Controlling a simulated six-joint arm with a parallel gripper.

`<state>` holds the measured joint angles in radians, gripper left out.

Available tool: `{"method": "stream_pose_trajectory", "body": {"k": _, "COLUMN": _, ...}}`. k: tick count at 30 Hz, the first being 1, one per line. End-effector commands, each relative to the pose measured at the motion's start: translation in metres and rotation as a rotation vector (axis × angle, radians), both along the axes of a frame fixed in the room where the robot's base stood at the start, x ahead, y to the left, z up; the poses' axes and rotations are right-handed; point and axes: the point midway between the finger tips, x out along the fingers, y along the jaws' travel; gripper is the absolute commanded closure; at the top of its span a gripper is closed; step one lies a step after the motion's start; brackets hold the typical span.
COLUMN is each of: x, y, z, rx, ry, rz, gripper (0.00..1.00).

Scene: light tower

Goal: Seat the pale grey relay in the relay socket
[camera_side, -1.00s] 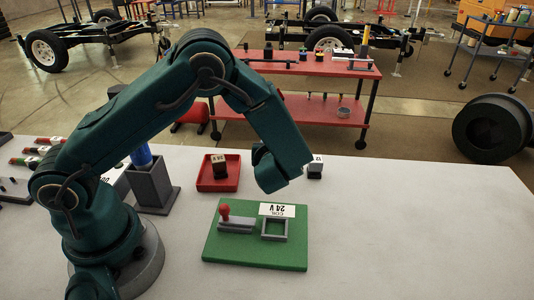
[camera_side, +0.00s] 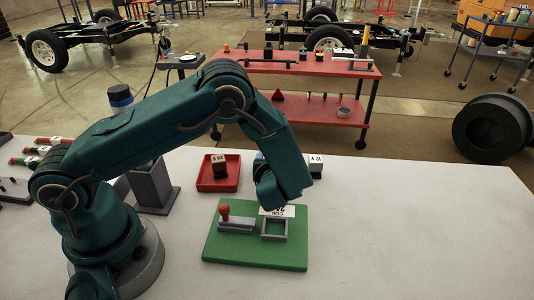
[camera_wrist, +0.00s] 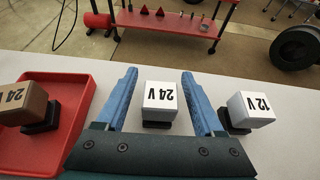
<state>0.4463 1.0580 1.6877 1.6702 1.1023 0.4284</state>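In the wrist view my gripper (camera_wrist: 158,74) is open, its two blue fingers on either side of a pale relay marked 24 V (camera_wrist: 160,96). Gaps show between the relay and both fingers; the relay stands on a dark base on the table. In the side view my gripper's wrist hides most of this relay. The relay socket (camera_side: 274,238), a grey square frame, is empty on the green board (camera_side: 225,251), below and nearer than my gripper. A label reading COIL 24 V (camera_side: 285,211), now partly covered by my wrist, lies behind the socket.
A similar pale relay marked 12 V (camera_wrist: 252,106) stands close to the right finger. A brown 24 V relay (camera_wrist: 28,104) sits in a red tray (camera_wrist: 72,96) at left. A red-knobbed lever (camera_side: 225,212) rises beside the socket. The table at right is clear.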

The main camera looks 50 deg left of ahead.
Motion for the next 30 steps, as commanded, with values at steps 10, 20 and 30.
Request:
{"method": "stream_pose_trajectory", "body": {"k": 10, "x": -0.004, "y": -0.006, "z": 0.003, "rx": 0.000, "ry": -0.002, "rz": -0.003, "gripper": 0.31}}
{"method": "stream_pose_trajectory", "body": {"k": 20, "x": -0.029, "y": -0.034, "z": 0.018, "rx": -0.001, "ry": -0.001, "rz": -0.003, "gripper": 0.19}}
{"method": "stream_pose_trajectory", "body": {"k": 30, "x": -0.031, "y": -0.036, "z": 0.019, "rx": 0.000, "ry": 0.000, "rz": 0.000, "gripper": 0.19}}
